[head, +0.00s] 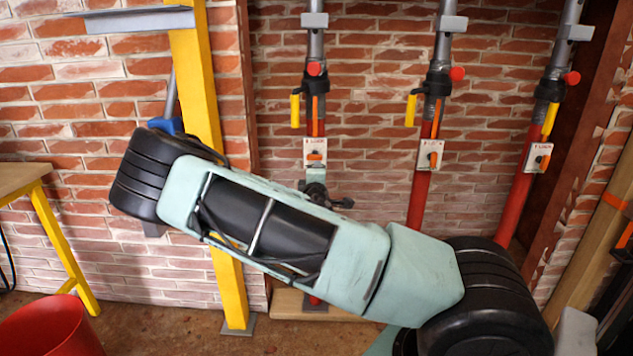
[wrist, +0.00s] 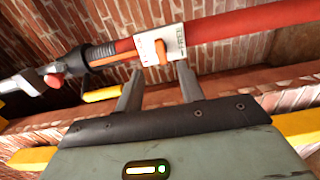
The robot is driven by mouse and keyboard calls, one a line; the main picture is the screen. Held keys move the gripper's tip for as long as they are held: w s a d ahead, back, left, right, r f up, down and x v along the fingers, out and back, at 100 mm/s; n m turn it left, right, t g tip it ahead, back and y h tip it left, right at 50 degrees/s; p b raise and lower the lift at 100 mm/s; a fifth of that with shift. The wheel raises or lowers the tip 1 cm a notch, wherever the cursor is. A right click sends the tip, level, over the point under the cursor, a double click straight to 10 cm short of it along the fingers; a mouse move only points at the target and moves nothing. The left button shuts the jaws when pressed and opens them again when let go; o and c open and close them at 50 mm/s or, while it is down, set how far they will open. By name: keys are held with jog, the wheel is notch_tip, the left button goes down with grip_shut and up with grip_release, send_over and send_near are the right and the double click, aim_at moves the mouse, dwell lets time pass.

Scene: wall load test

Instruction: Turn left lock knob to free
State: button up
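The left lock knob (head: 316,156) is a small orange bar on a white plate (head: 309,146) on the left of three props. It lies roughly crosswise to the red tube. In the wrist view the orange knob (wrist: 161,52) shows on its white plate just beyond my fingertips. My gripper (wrist: 160,68) is open, with the knob lined up with the gap between its two grey fingers. I cannot tell whether the tips touch the plate. In the head view my gripper (head: 316,180) is just below the plate, mostly hidden by my arm.
The middle prop's lock plate (head: 430,155) and the right prop's lock plate (head: 537,158) stand to the right. A yellow handle (head: 295,110) hangs on the left prop. A yellow post (head: 200,90) stands left of it. A red bucket (head: 50,328) is at lower left.

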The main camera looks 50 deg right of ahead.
jog(key=shift+v, duration=2.25)
jog(key=shift+f, duration=0.1)
